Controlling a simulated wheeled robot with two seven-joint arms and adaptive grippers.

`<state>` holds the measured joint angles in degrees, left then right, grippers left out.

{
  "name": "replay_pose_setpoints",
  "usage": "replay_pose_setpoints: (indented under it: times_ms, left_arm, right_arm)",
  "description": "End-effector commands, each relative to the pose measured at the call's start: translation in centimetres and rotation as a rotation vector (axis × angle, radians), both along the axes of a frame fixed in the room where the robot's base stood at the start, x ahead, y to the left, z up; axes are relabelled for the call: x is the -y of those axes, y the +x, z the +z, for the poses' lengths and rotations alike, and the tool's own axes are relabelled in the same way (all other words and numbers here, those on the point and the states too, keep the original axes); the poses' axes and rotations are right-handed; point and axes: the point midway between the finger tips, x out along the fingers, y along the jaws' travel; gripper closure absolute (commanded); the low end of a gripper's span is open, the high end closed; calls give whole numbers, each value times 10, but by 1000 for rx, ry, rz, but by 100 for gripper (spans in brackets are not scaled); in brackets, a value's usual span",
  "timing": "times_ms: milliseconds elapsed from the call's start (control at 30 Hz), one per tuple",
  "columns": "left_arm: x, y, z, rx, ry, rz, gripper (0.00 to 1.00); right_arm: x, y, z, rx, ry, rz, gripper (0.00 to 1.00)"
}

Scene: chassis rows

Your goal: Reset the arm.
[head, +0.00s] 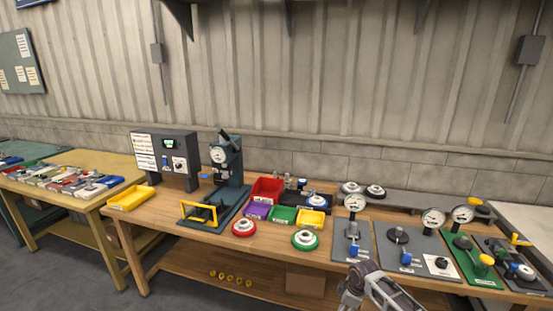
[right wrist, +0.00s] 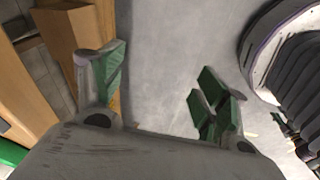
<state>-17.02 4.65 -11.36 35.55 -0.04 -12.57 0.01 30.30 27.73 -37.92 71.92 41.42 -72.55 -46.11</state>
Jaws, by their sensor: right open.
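My right gripper (right wrist: 152,70) is open and empty in the right wrist view. Its green-padded fingers are spread apart over bare grey floor, and nothing is between them. In the head view, part of my right arm (head: 372,288) shows at the bottom edge, in front of the workbench (head: 335,263). The fingers cannot be made out clearly there. My left gripper is not in either view.
The bench holds a press (head: 228,170), a control box (head: 166,155), coloured bins including a red bin (head: 267,187), a red ring part (head: 243,228), a green ring part (head: 305,239) and gauge fixtures (head: 402,250) at right. A second table (head: 92,203) stands left.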

Motion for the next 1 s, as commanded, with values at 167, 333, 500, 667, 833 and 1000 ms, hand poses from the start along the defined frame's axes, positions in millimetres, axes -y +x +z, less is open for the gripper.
replay_pose_setpoints:
  times_ms: [167,333,500,667,833,1000]
  left_arm:
    - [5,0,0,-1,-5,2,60]
    - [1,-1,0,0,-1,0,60]
    - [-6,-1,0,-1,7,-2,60]
    - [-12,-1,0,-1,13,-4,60]
    - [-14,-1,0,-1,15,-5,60]
    - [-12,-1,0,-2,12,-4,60]
  right_arm:
    - [9,-23,-64,0,18,-143,26]
    - [19,-52,-123,2,28,-273,26]
    - [28,-93,-180,-1,32,-395,26]
    - [35,-140,-231,-8,32,-502,26]
    - [41,-197,-279,-19,28,-599,26]
    - [44,-260,-319,-34,25,-685,26]
